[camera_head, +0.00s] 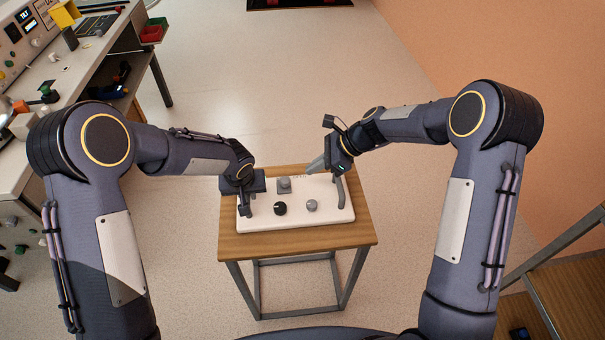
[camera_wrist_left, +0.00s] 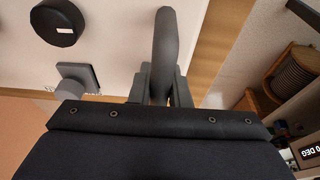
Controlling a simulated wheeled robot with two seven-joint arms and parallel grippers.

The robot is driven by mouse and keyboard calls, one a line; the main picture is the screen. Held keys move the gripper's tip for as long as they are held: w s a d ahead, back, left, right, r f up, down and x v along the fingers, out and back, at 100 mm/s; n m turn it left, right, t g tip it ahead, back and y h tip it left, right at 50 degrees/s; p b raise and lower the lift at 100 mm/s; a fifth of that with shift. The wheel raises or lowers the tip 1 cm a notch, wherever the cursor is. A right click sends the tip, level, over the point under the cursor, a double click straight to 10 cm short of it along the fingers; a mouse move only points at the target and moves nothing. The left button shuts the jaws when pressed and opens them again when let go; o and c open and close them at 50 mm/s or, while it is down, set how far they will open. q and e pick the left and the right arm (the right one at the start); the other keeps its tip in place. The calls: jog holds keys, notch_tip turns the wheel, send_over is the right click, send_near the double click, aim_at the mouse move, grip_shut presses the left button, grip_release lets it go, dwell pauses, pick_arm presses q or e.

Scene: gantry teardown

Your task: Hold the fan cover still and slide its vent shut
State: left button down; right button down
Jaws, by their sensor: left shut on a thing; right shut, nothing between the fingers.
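The fan cover (camera_head: 262,222) is a white panel lying flat on a small wooden table. It has a black round knob (camera_head: 280,208), a grey knob (camera_head: 312,205), a grey square piece with a knob (camera_head: 284,184) and a dark handle (camera_head: 340,190) at its right end. My left gripper (camera_head: 246,207) is shut on the left handle, a grey curved bar that shows between the fingers in the left wrist view (camera_wrist_left: 166,45). My right gripper (camera_head: 312,166) is shut and empty above the cover's far edge, near dark marks there. I cannot tell which part is the vent slide.
The wooden table (camera_head: 300,240) has a bare strip along its front. A workbench (camera_head: 75,60) with controls stands at the left. A wooden-topped metal-framed unit (camera_head: 575,285) is at the lower right. Open floor lies behind the table.

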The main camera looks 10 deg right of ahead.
pick_arm(q)
jog(key=shift+a, duration=0.1)
pick_arm(e)
jog(key=shift+v, duration=1.75)
pick_arm(q)
jog(key=c, duration=1.3)
grip_release()
